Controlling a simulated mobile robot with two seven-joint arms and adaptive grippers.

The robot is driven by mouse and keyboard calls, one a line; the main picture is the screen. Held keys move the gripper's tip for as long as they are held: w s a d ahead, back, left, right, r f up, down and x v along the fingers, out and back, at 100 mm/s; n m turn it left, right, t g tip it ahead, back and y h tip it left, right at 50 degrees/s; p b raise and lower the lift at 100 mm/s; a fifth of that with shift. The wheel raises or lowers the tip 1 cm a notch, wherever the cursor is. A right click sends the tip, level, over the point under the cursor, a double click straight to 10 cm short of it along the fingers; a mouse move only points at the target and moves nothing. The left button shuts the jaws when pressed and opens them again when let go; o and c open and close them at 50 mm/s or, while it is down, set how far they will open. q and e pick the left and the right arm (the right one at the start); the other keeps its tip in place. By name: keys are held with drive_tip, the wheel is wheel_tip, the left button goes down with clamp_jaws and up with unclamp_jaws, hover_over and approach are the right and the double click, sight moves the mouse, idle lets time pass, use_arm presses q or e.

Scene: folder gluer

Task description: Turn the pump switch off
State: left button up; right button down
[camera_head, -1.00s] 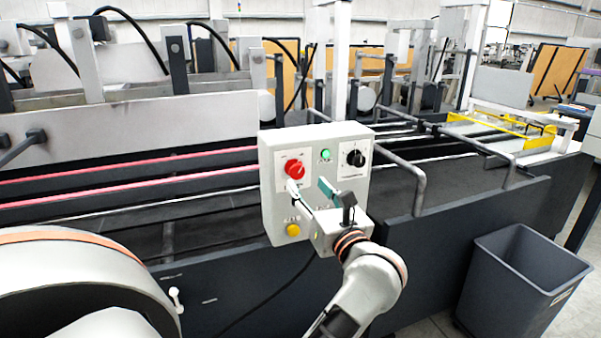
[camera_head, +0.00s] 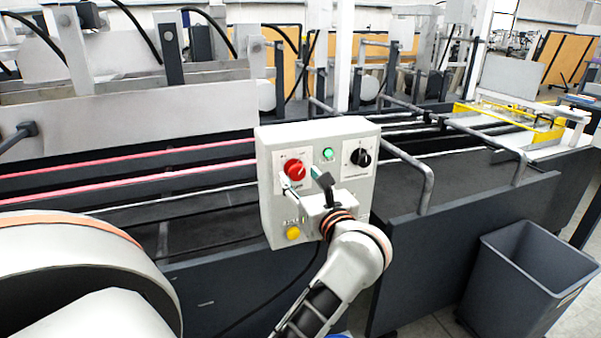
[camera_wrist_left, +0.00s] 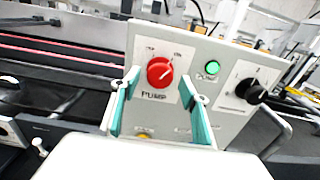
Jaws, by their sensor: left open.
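The pump switch is a red rotary knob (camera_head: 294,170) on a light grey control box. In the left wrist view the red knob (camera_wrist_left: 160,72) sits above the word PUMP, and its light pointer mark tilts to the upper right. My left gripper (camera_head: 304,182) is just in front of the box, below and slightly right of the knob. In the left wrist view its two teal-padded fingers (camera_wrist_left: 160,92) are apart, one on each side below the knob, with nothing between them. Whether they touch the panel cannot be told. My right gripper is not seen.
The control box (camera_head: 268,215) also carries a green light (camera_head: 328,154), a black selector knob (camera_head: 360,157) and a yellow button (camera_head: 293,233). Bent grey rails (camera_head: 424,185) stand right of it. A dark bin (camera_head: 520,285) stands on the floor at the right.

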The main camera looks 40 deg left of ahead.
use_arm(q)
drive_tip(key=shift+a, duration=0.2)
drive_tip(key=shift+d, duration=0.1)
drive_tip(key=c, duration=1.1)
